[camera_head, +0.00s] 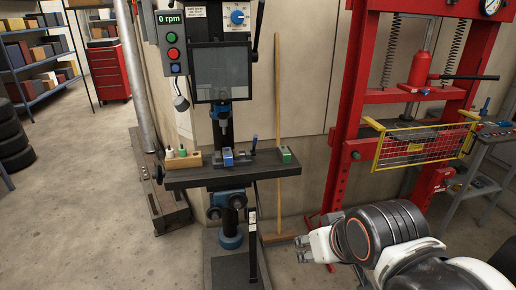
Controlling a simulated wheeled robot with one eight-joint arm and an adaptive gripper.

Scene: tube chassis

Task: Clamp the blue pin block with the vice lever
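The blue pin block (228,157) sits on the dark drill press table (190,178), near its middle and below the drill spindle. A small dark lever with a blue tip (254,142) stands up just right of the block; it looks like the vice lever. The vice itself is too small to make out clearly, and I cannot tell whether it touches the block. My gripper (302,250) is at lower centre-right, right of and below the drill table, well apart from block and lever. Its two dark fingertips are apart with nothing between them.
A green-topped block (286,155) sits at the table's right end. A wooden holder with small bottles (183,158) is at the left. A broom (278,130) leans behind. A red press frame (350,120) with yellow guard (425,146) stands right. Open floor lies left.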

